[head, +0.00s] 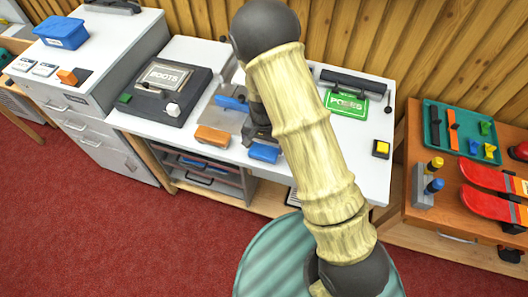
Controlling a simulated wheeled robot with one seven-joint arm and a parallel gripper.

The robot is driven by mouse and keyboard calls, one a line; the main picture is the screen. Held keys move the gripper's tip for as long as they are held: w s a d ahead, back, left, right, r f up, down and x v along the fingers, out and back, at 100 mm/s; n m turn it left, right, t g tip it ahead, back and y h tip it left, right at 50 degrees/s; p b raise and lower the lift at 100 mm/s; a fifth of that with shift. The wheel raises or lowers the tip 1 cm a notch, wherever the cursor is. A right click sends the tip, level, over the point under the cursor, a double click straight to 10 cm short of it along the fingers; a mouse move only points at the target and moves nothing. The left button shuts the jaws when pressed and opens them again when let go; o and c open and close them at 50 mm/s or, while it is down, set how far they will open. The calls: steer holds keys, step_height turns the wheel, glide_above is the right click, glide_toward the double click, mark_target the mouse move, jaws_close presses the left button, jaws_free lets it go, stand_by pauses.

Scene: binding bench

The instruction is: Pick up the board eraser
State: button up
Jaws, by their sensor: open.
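No block is clearly marked as the board eraser. An orange-brown block (212,137) lies near the front edge of the white bench (345,165) and may be it. A blue block (264,152) lies to its right, also near the front edge. Another blue piece (230,102) lies farther back on a grey plate. My gripper (253,138) points down over the bench between the orange-brown block and the front blue block. It is partly hidden behind my arm. Its jaws are open, and I see nothing held in them.
A dark case labelled ROOTS (165,88) stands left on the bench. A green POSES sign (346,104) and a yellow-topped box (381,149) are right. A white cabinet (120,60) is left; an orange table (440,220) with a teal tray (437,128) is right.

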mark_target(263, 151)
steer(key=shift+f, duration=2)
steer(key=shift+w+d, duration=0.1)
steer(key=shift+d, duration=0.1)
steer(key=c, duration=0.6)
steer(key=shift+a, duration=0.2)
steer(key=shift+c, duration=0.6)
steer(key=shift+s, duration=0.2)
steer(key=shift+r, duration=0.15)
step_height(263, 151, up, 10)
